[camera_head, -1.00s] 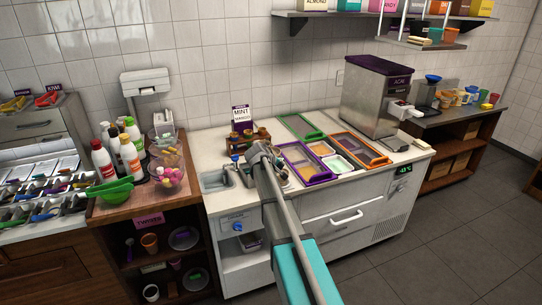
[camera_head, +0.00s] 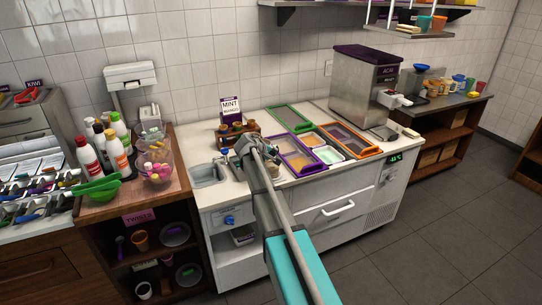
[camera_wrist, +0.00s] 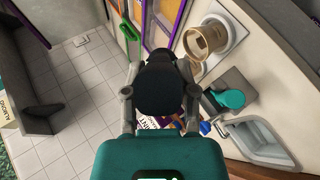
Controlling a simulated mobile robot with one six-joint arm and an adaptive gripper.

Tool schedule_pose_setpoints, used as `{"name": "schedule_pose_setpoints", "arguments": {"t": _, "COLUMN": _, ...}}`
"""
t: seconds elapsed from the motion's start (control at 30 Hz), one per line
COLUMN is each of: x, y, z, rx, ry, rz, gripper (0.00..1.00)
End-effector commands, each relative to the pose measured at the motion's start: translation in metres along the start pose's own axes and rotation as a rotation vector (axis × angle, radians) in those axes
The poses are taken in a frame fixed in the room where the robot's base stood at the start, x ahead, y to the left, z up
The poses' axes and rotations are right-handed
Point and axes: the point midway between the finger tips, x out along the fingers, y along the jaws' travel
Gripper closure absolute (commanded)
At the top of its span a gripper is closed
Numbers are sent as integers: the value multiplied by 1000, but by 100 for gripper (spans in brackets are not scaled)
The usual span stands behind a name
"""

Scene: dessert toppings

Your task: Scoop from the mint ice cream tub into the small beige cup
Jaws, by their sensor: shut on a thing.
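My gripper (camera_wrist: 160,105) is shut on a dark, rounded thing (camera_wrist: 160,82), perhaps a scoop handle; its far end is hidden. In the head view my gripper (camera_head: 250,147) is over the left part of the white counter and hides the cup. A pale green-white tub (camera_head: 328,154), likely the mint, is set in the counter between the purple and orange frames. Its contents are too small to tell.
A sink (camera_head: 207,174) lies left of my gripper. A wooden rack (camera_head: 236,130) and a mint sign (camera_head: 231,106) stand behind it. A teal thing (camera_wrist: 228,98) lies near the cup. A steel machine (camera_head: 362,85) stands at the back right. The counter's front edge is clear.

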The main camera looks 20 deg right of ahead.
Motion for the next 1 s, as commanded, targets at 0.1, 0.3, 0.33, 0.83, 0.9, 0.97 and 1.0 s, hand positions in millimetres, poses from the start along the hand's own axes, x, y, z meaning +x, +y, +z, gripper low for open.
{"name": "schedule_pose_setpoints", "arguments": {"t": 0.1, "x": 4, "y": -5, "z": 3, "rx": -76, "ry": 1, "rz": 42, "gripper": 100}}
{"name": "schedule_pose_setpoints", "arguments": {"t": 0.3, "x": 8, "y": -7, "z": 5, "rx": -229, "ry": 2, "rz": 124, "gripper": 100}}
{"name": "schedule_pose_setpoints", "arguments": {"t": 0.33, "x": 8, "y": -8, "z": 4, "rx": -255, "ry": 2, "rz": 138, "gripper": 100}}
{"name": "schedule_pose_setpoints", "arguments": {"t": 0.83, "x": 13, "y": -11, "z": 3, "rx": -681, "ry": 2, "rz": 367, "gripper": 100}}
{"name": "schedule_pose_setpoints", "arguments": {"t": 0.9, "x": 13, "y": -12, "z": 2, "rx": -745, "ry": 2, "rz": 401, "gripper": 100}}
{"name": "schedule_pose_setpoints", "arguments": {"t": 0.97, "x": 14, "y": -12, "z": 2, "rx": -801, "ry": 2, "rz": 431, "gripper": 100}}
{"name": "schedule_pose_setpoints", "arguments": {"t": 1.0, "x": 14, "y": -13, "z": 2, "rx": -837, "ry": 2, "rz": 451, "gripper": 100}}
